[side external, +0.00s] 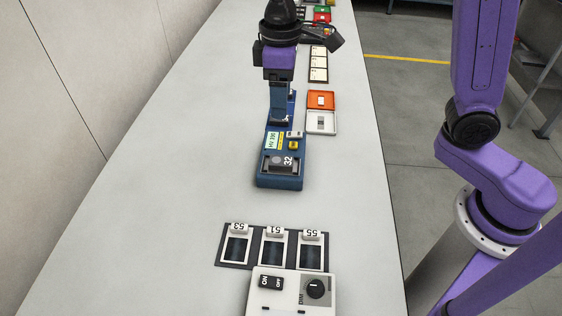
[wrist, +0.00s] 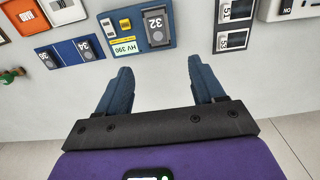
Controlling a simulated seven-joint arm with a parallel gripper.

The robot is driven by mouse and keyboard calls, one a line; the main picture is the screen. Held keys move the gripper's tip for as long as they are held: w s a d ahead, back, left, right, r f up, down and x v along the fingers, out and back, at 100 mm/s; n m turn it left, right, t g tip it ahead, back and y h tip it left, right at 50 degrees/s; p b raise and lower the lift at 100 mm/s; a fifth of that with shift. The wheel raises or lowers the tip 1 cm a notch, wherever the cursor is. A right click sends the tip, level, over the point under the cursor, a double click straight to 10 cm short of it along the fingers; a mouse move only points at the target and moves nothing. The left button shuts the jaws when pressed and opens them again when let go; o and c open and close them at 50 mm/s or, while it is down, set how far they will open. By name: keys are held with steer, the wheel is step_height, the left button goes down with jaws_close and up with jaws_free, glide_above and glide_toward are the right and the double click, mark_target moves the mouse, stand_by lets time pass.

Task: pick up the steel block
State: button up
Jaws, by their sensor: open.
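A dark grey block (side external: 277,166), which I take for the steel block, lies in a blue holder (side external: 264,181) beside a "32" mark. In the wrist view the block (wrist: 158,36) sits at the right end of the blue holder (wrist: 128,50), past the fingertips. My gripper (side external: 281,118) is above the far part of the holder, pointing down. In the wrist view my gripper (wrist: 160,68) has its two blue fingers wide apart, with only bare bench between them.
A dark frame (side external: 258,249) with windows marked 53, 51 and 55 lies nearer the camera, against a white ON/OFF control box (side external: 292,297). Orange (side external: 320,100) and white (side external: 321,122) trays lie right of my gripper. Another blue holder (wrist: 68,62) has slots marked 34 and 36. The bench's left side is clear.

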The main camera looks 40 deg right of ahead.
glide_above(281, 160)
steer(key=f, duration=1.2)
steer(key=shift+s+a+f, duration=0.15)
steer(key=shift+a, duration=0.05)
steer(key=shift+d+f, duration=0.15)
steer(key=shift+f, duration=2.4)
jaws_close()
steer(key=shift+r, duration=0.1)
